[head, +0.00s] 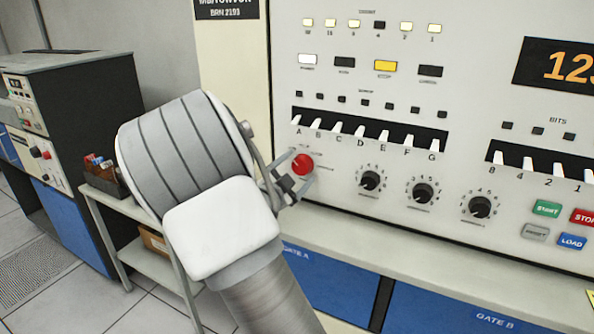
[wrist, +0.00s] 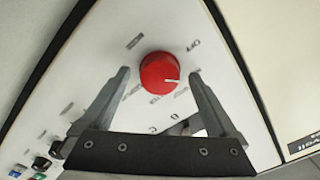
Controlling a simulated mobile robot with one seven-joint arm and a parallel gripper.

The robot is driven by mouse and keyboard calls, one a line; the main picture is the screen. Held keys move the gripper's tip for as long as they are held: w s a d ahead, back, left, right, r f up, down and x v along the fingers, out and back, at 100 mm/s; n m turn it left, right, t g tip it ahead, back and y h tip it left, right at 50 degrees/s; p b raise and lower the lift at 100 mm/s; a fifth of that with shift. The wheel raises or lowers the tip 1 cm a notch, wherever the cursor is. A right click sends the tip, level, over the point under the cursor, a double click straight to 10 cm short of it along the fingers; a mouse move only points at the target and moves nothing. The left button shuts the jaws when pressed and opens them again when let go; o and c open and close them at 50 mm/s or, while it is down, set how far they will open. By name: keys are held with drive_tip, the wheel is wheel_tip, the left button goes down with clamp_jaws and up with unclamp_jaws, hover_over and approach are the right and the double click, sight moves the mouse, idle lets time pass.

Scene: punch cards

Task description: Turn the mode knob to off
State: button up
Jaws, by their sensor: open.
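The red round mode knob (head: 302,163) is on the lower left of the white console panel, below the row of lettered switches. In the wrist view the red knob (wrist: 160,72) has a white pointer line aimed right and slightly down. My gripper (head: 295,172) is in front of the panel at the knob. In the wrist view my gripper (wrist: 160,76) is open, one finger on each side of the knob, with visible gaps. I cannot tell whether the fingertips reach its depth.
Several black knobs (head: 423,193) stand to the right on the same panel, with white lettered switches (head: 360,132) above. A ledge (head: 400,220) runs below the panel. A side table with a box of small items (head: 105,178) stands at the left.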

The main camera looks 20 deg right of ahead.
drive_tip(key=c, duration=1.4)
drive_tip(key=shift+o, duration=0.2)
drive_tip(key=shift+n, duration=0.3)
drive_tip(key=n+p, duration=0.3)
drive_tip(key=shift+r, duration=0.15)
drive_tip(key=n+p, duration=0.2)
drive_tip(key=n, duration=0.3)
drive_tip(key=shift+p, duration=0.4)
drive_tip(key=shift+n, duration=0.3)
drive_tip(key=o, duration=1.4)
drive_tip(key=shift+c, duration=0.2)
